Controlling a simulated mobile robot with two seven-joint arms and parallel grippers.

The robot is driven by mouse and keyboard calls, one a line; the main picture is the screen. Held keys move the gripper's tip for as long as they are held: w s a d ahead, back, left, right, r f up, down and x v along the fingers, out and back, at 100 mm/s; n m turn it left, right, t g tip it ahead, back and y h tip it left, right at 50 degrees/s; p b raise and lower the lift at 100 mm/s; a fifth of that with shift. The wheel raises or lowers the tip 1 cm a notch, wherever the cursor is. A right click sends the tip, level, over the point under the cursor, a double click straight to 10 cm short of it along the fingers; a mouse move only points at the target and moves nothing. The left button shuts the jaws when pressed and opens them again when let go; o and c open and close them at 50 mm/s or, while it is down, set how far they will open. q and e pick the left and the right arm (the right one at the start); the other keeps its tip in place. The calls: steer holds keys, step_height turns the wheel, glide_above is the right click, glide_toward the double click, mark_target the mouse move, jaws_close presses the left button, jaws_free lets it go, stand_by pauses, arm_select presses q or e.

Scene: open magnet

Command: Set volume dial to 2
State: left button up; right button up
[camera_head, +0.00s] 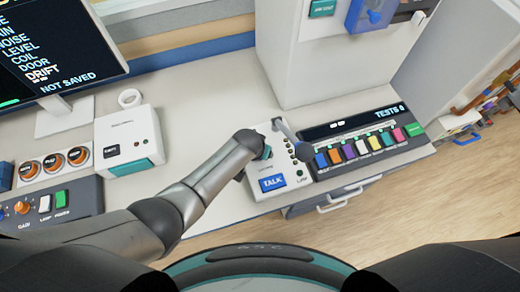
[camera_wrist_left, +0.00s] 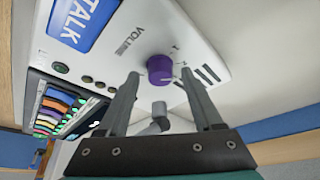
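The purple volume dial (camera_wrist_left: 160,69) is on a white intercom panel (camera_wrist_left: 185,35), beside the word VOLUME. Small marks surround the dial, but its setting is too small to read. My left gripper (camera_wrist_left: 160,73) is open, with one fingertip on each side of the dial and a visible gap to each. In the head view my left gripper (camera_head: 262,152) is over the white intercom box (camera_head: 258,172) and hides the dial. The blue TALK button (camera_head: 272,183) is just in front of it. My right gripper is not in view.
A grey microphone stalk (camera_head: 290,138) rises close to the gripper's right; it also shows between the fingers in the wrist view (camera_wrist_left: 158,112). A panel of coloured switches (camera_head: 365,148) lies to the right. A white box (camera_head: 130,130) and a monitor (camera_head: 60,50) stand left.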

arm_select(q)
steer(key=shift+s+a+r+p, duration=0.15)
steer(key=shift+r+p, duration=0.25)
steer(key=shift+r, duration=0.2)
steer(key=p+v, duration=0.5)
steer(key=v, duration=0.9)
steer(key=shift+s, duration=0.15)
steer(key=shift+s+f, duration=0.1)
